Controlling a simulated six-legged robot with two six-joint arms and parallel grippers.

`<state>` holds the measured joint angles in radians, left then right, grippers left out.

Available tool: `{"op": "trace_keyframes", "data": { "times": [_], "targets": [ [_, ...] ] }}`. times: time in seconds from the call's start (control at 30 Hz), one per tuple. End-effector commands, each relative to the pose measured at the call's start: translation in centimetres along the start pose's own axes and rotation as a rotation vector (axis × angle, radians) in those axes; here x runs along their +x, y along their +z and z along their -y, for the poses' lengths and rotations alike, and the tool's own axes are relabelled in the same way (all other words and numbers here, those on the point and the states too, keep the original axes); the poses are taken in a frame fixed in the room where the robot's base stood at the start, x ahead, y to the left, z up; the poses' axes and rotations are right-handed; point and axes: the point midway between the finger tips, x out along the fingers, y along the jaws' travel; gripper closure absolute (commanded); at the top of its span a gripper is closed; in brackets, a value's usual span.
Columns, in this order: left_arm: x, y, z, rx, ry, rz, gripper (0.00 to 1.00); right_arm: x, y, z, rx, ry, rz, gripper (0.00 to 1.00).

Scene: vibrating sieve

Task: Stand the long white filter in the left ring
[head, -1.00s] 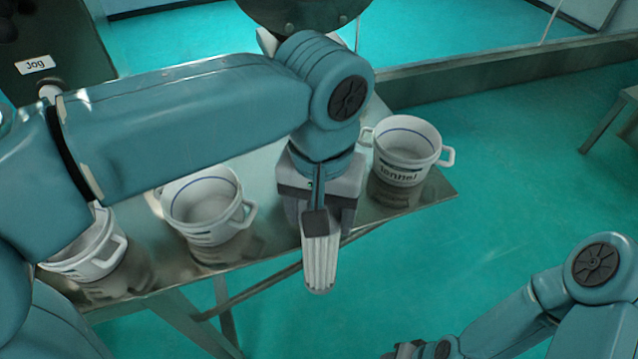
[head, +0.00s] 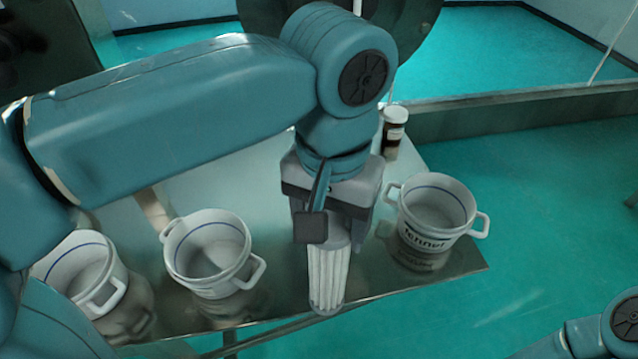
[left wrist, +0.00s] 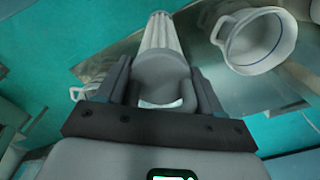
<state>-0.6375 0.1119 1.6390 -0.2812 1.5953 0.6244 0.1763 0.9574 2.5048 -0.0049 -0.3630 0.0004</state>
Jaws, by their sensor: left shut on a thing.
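The long white filter (head: 328,276) is a ribbed cylinder with a grey end cap. My left gripper (head: 328,232) is shut on it at the capped end and holds it at the front edge of the metal table, between two white pots. In the left wrist view the filter (left wrist: 160,36) points away from the gripper (left wrist: 162,85), its cap between the two fingers. I cannot make out the left ring in these frames. My right gripper is out of the head view; only part of my right arm shows at the lower right.
White two-handled pots stand on the metal table (head: 275,185): one at the right (head: 432,212), one in the middle (head: 207,252), one at the left (head: 82,275). A dark jar with a white lid (head: 395,132) stands behind the right pot. Green floor lies right of the table.

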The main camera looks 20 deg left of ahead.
Motion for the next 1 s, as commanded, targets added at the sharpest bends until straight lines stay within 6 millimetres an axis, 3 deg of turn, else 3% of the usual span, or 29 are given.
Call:
{"op": "trace_keyframes", "data": {
  "times": [0.2, 0.53, 0.73, 1.0],
  "targets": [
    [-0.3, -5.1, 3.7, -0.006, -0.001, 0.002, 0.87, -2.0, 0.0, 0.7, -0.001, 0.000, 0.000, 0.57],
    [-0.2, -8.9, 6.2, -0.002, 0.000, 0.001, 0.87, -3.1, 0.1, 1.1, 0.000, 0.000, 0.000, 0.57],
    [3.1, -9.0, 6.3, 0.002, -0.001, 0.002, 0.87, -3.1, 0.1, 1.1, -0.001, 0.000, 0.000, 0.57],
    [3.6, -9.0, 6.2, 0.001, 0.000, -0.001, 0.87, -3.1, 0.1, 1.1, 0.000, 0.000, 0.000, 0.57]
  ]
}}
